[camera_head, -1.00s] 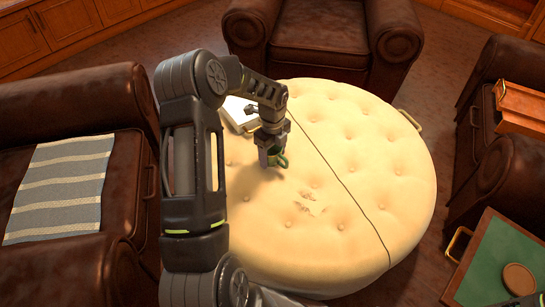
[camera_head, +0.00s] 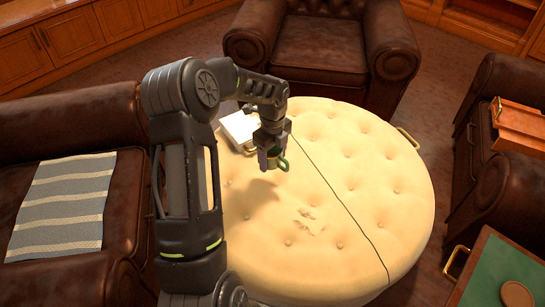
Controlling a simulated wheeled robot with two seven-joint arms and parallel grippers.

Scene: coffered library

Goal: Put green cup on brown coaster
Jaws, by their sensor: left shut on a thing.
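The green cup (camera_head: 281,163) is in my left gripper (camera_head: 270,160), above the round cream tufted ottoman (camera_head: 330,190). The gripper is shut on it and hides most of it; its handle shows on the right side. The round brown coaster (camera_head: 516,294) lies on a green-topped tray table (camera_head: 497,268) at the lower right, cut by the picture's edge. My right gripper is not in view.
A white book-like object (camera_head: 239,128) lies on the ottoman behind my left gripper. Brown leather armchairs (camera_head: 320,50) stand behind and right; a wooden tray (camera_head: 520,125) rests on the right one. A sofa with a striped throw (camera_head: 62,205) is at left.

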